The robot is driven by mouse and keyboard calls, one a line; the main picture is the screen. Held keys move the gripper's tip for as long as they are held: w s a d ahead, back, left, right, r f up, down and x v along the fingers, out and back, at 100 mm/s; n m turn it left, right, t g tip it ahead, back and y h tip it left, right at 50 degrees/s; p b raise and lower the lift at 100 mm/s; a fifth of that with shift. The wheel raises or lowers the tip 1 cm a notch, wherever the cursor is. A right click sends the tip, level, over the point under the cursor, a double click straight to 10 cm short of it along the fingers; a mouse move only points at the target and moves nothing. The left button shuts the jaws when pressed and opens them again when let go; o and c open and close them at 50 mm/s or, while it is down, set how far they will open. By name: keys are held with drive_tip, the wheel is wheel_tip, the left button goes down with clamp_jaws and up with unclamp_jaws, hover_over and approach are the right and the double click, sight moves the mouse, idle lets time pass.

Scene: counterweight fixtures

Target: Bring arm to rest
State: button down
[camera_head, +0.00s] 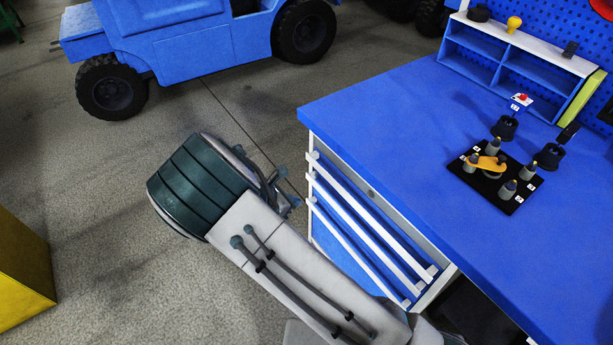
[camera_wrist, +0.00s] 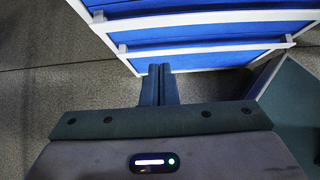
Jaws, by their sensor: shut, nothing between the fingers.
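My arm (camera_head: 292,268) reaches up from the bottom of the head view, bent at a dark green ribbed joint (camera_head: 200,185) beside the workbench's left side. The part beyond the joint is mostly hidden behind it, and I cannot make out the fingers in the head view. In the wrist view my gripper (camera_wrist: 159,70) has its two dark fingers side by side and shut, with nothing held. The fingers point toward the foot of the workbench's drawer front (camera_wrist: 200,50), over the floor. I cannot tell how far apart they are.
The blue workbench (camera_head: 400,130) stands at right, its white drawer handles (camera_head: 365,235) close to my arm. On it are a black fixture plate (camera_head: 513,204) with weights and an orange piece, and a shelf rack (camera_head: 520,50). A blue vehicle (camera_head: 190,45) and yellow box (camera_head: 22,270) flank open floor.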

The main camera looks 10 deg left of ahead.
drive_tip(key=s+d+r+m+g+y+p, duration=0.2)
drive_tip(key=d+r+m+p, duration=0.1)
drive_tip(key=d+r+m, duration=0.65)
drive_tip(key=s+d+r+m+g+y+p, duration=0.1)
drive_tip(key=s+d+r+m+g+p, duration=0.15)
drive_tip(key=d+r+m, duration=0.65)
drive_tip(key=s+d+r+m+y+p, duration=0.1)
drive_tip(key=s+d+r+m+p, duration=0.1)
drive_tip(key=s+r, duration=0.5)
drive_tip(key=s+d+r+m+t+y+p, duration=0.1)
drive_tip(key=s+d+r+m+y+p, duration=0.1)
drive_tip(key=s+d+r+m, duration=0.3)
drive_tip(key=s+r+m+p, duration=0.1)
drive_tip(key=s+r, duration=0.2)
drive_tip(key=r, duration=0.3)
drive_tip(key=shift+d+y, duration=0.3)
drive_tip(key=shift+s, duration=0.1)
